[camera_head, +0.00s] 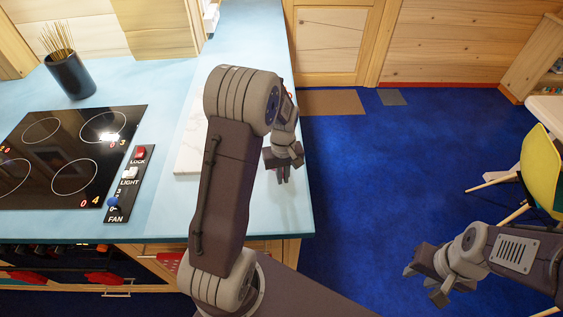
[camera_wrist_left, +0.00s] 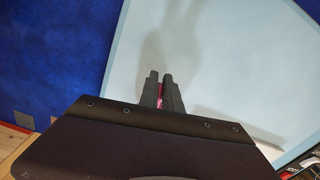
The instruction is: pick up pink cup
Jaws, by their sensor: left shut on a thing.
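My left gripper (camera_head: 283,176) is over the right end of the light blue counter (camera_head: 240,30). In the left wrist view its two fingers (camera_wrist_left: 161,78) are close together, with a thin pink sliver, part of the pink cup (camera_wrist_left: 160,98), between them. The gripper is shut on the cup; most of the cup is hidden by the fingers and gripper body. I cannot make the cup out clearly in the head view. My right gripper (camera_head: 424,282) is open and empty, over the blue floor at the lower right.
A black cooktop (camera_head: 60,150) and its control panel (camera_head: 128,185) lie on the left of the counter, with a dark pot of sticks (camera_head: 70,76) behind. A white board (camera_head: 190,150) is partly behind my left arm. A yellow chair (camera_head: 541,172) stands at the right. Blue floor is open between.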

